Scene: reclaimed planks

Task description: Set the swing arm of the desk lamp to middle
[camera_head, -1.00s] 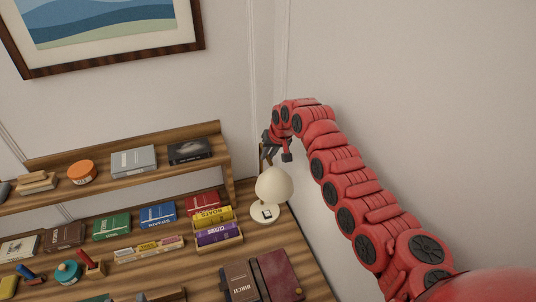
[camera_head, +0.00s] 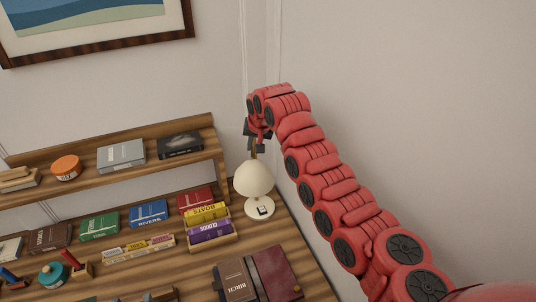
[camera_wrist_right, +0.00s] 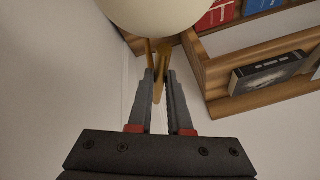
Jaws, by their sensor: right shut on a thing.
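The desk lamp has a cream shade (camera_head: 254,178) and a round cream base (camera_head: 259,208) with a dark switch, standing at the right end of the desk. Its brass-coloured swing arm (camera_wrist_right: 160,76) shows in the right wrist view below the shade (camera_wrist_right: 155,10). My right gripper (camera_head: 255,146) is behind and above the shade in the head view. In the right wrist view its fingers (camera_wrist_right: 159,82) are shut on the swing arm. The lower part of the arm is hidden by the shade in the head view. My left gripper is not in view.
A wooden shelf (camera_head: 110,160) with a dark box (camera_head: 180,145) stands just left of the lamp. Books in a small holder (camera_head: 210,228) and a maroon book (camera_head: 275,272) lie near the base. The wall is close on the right.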

